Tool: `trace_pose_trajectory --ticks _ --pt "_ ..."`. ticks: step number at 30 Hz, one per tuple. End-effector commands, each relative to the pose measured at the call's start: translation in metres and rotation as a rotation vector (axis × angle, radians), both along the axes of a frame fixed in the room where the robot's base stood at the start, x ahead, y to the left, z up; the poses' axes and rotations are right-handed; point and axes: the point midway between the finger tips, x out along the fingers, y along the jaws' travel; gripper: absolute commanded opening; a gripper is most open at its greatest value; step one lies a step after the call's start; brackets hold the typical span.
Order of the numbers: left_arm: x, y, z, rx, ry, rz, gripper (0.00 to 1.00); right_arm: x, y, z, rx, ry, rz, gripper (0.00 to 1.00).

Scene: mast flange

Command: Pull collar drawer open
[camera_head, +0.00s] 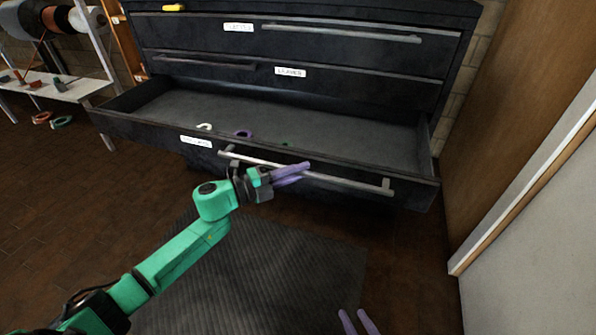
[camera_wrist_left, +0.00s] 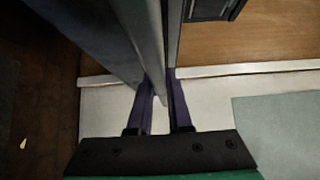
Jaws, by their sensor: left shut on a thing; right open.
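The collar drawer (camera_head: 120,122) is the lowest one showing in the dark cabinet and stands well open. Its front has a long silver bar handle (camera_head: 345,181) and a white label (camera_head: 196,142) too small to read. A white ring-like piece (camera_head: 204,126), a purple one (camera_head: 243,133) and a bit of green lie inside. My left gripper (camera_head: 300,171) has its purple fingers shut on the handle bar, left of its middle; the wrist view shows the bar (camera_wrist_left: 152,45) between the fingers. My right gripper (camera_head: 359,321) shows only two parted purple fingertips at the bottom edge.
Two shut drawers with handles (camera_head: 340,34) are above the open one. A yellow item (camera_head: 173,8) lies on the cabinet top. A white shelf (camera_head: 65,90) stands at left, a wooden panel (camera_head: 515,120) and pale wall at right. A dark ribbed mat (camera_head: 270,270) lies on the floor.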

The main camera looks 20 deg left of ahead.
Motion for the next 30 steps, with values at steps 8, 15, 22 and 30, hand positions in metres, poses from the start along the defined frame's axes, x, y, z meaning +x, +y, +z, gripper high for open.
trace_pose_trajectory --ticks 8,15,22,30 --pt "0.0 0.0 0.0 0.0 0.0 0.0 0.47 0.001 0.001 0.001 0.005 -0.003 -0.004 0.5" --pt "0.0 0.001 0.0 0.0 0.0 0.001 0.47 0.001 0.001 0.002 0.007 -0.004 -0.005 0.5" --pt "-0.02 0.023 0.0 0.002 0.005 0.002 0.47 0.0 0.001 0.007 0.001 0.006 0.0 0.5" --pt "-0.067 0.076 0.001 0.0 0.007 0.002 0.47 0.002 0.001 0.029 -0.012 0.016 0.011 0.5"
